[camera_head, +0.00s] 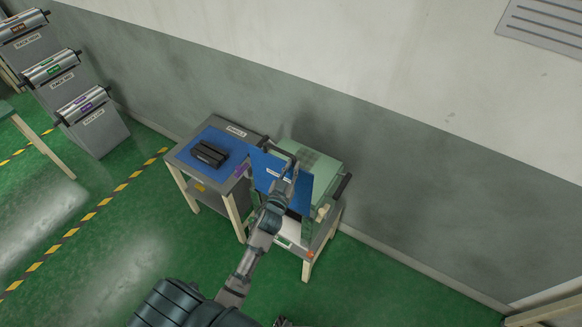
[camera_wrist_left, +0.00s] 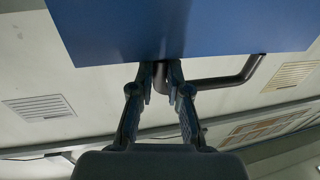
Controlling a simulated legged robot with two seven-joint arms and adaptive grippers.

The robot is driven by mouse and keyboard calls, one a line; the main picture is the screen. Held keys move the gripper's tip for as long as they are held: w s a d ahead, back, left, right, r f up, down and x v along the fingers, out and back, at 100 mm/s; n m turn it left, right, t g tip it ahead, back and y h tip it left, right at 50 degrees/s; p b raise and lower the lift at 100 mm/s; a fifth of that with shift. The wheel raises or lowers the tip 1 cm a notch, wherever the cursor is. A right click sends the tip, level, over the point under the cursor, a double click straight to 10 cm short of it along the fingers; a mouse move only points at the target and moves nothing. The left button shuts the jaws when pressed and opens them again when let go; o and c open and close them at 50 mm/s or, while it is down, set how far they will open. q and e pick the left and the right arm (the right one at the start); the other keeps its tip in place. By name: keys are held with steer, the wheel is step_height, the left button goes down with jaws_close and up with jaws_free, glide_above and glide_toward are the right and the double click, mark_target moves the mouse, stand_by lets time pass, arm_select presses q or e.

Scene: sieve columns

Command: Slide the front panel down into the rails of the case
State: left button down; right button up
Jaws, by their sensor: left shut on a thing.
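The front panel (camera_head: 305,190) is a flat blue sheet in front of the green case (camera_head: 322,166) on the right-hand stand. My left gripper (camera_head: 284,172) reaches up to the panel in the head view. In the wrist view the panel (camera_wrist_left: 180,28) fills the top of the picture, and a dark bent handle (camera_wrist_left: 225,82) shows at its edge. The fingers of my left gripper (camera_wrist_left: 167,76) are shut on this handle. The case's rails are mostly hidden behind the panel and my arm, so I cannot tell whether the panel's edges are in them.
A grey table with a blue mat (camera_head: 190,150) stands to the left, with black parts (camera_head: 209,154) on it. A wall (camera_head: 400,170) is close behind. Labelled grey racks (camera_head: 98,132) with metal rolls stand far left. Green floor in front is clear.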

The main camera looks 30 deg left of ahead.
arm_select(q)
steer(key=shift+a, duration=0.3)
arm_select(e)
steer(key=shift+a+r, duration=0.1)
steer(key=shift+a, duration=0.1)
arm_select(q)
steer(key=shift+d+r, duration=0.1)
steer(key=shift+d, duration=0.05)
arm_select(e)
steer(key=shift+a+r, duration=0.15)
steer(key=shift+a, duration=0.25)
steer(key=shift+d, duration=0.25)
